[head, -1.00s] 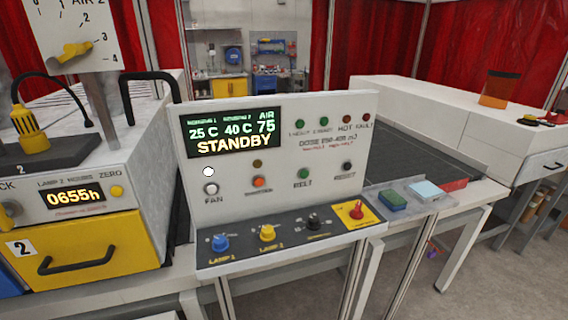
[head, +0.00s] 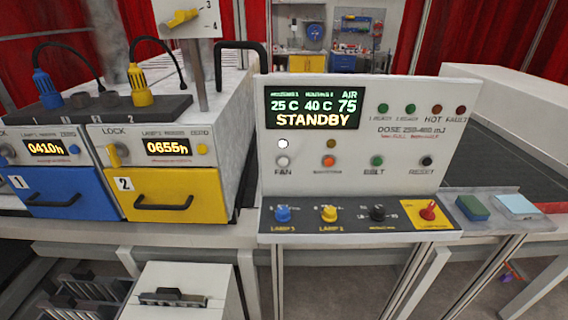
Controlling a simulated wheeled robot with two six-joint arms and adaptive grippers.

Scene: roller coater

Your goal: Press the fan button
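The fan button (head: 283,160) is a small round grey-white button at the left of the upright white control panel (head: 400,170). The label FAN is just below it, and a bright white round lamp (head: 283,143) is just above it. The panel's display (head: 316,107) reads 25 C, 40 C, AIR 75 and STANDBY. Neither of my grippers shows in the head view, and nothing covers the button.
An orange button (head: 328,160) is right of the fan button. Yellow (head: 180,193) and blue drawers stand left. A black handle (head: 240,46) rises beside the panel.

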